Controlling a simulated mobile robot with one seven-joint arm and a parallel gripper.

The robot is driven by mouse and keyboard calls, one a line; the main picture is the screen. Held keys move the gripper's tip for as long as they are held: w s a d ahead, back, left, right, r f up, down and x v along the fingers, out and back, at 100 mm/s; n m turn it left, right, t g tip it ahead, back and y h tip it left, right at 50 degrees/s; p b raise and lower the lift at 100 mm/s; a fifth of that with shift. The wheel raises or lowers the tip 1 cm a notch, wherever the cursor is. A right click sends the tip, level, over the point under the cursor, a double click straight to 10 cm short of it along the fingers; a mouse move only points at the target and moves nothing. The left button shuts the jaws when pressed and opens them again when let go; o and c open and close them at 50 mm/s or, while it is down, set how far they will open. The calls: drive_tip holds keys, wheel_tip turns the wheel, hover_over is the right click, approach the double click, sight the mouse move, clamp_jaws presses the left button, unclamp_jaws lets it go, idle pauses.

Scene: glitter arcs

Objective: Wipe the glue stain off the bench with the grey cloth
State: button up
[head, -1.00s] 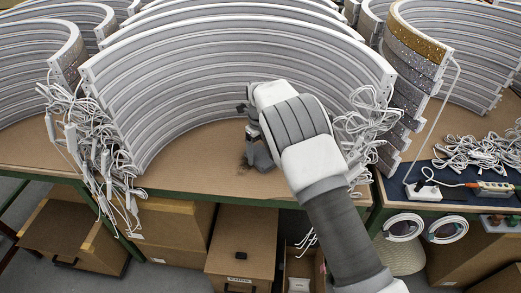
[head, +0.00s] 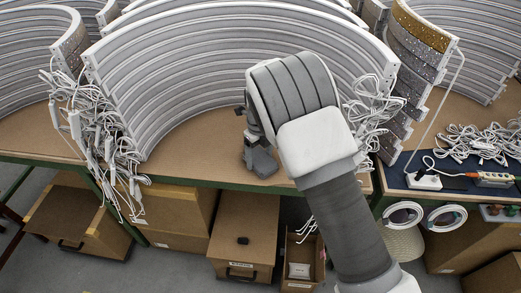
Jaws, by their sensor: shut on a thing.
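The brown bench (head: 205,160) runs across the view, with a curved stack of white-grey arcs (head: 215,75) standing on it. My gripper (head: 258,150) is low over the bench's front part, inside the curve of the arcs, pointing down. It is shut on a grey thing (head: 262,165), which looks like the grey cloth and seems to touch the bench top. My arm and wrist hide part of it. The glue stain does not show now; the spot where a dark smudge showed earlier is at or under the grey thing.
White cables (head: 100,140) hang at the left end of the arcs, and more cables (head: 372,110) hang close right of my wrist. A power strip (head: 490,179) and loose cables lie on a blue mat at the right. Cardboard boxes (head: 245,230) stand below the bench.

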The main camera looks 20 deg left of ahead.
drive_tip(key=shift+s+d+f, duration=0.1)
drive_tip(key=shift+s+f, duration=0.1)
drive_tip(key=shift+s, duration=0.15)
drive_tip(key=shift+s+a, duration=0.15)
drive_tip(key=shift+a, duration=0.2)
drive_tip(key=shift+s+a+r+p, duration=0.15)
drive_tip(key=shift+a+p, duration=0.1)
drive_tip(key=shift+a, duration=0.35)
drive_tip(key=shift+s+a+p, duration=0.1)
drive_tip(key=shift+a+p, duration=0.1)
drive_tip(key=shift+a, duration=0.4)
drive_tip(key=shift+w+a+r, duration=0.1)
drive_tip(key=shift+w+a, duration=0.1)
drive_tip(key=shift+w, duration=0.5)
drive_tip(key=shift+w+a+r, duration=0.1)
drive_tip(key=shift+w+a, duration=0.1)
drive_tip(key=shift+w, duration=0.5)
drive_tip(key=shift+w+a, duration=0.2)
drive_tip(key=shift+w, duration=0.5)
drive_tip(key=shift+w+a+f+b, duration=0.15)
drive_tip(key=shift+w+a+b, duration=0.2)
drive_tip(key=shift+w, duration=0.85)
drive_tip(key=shift+w+a+f+b, duration=0.1)
drive_tip(key=shift+w+a+b, duration=0.25)
drive_tip(key=shift+w, duration=0.8)
drive_tip(key=shift+w+a+f+b, duration=0.15)
drive_tip(key=shift+w+a+b, duration=0.2)
drive_tip(key=shift+w, duration=1)
drive_tip(key=shift+r, duration=0.1)
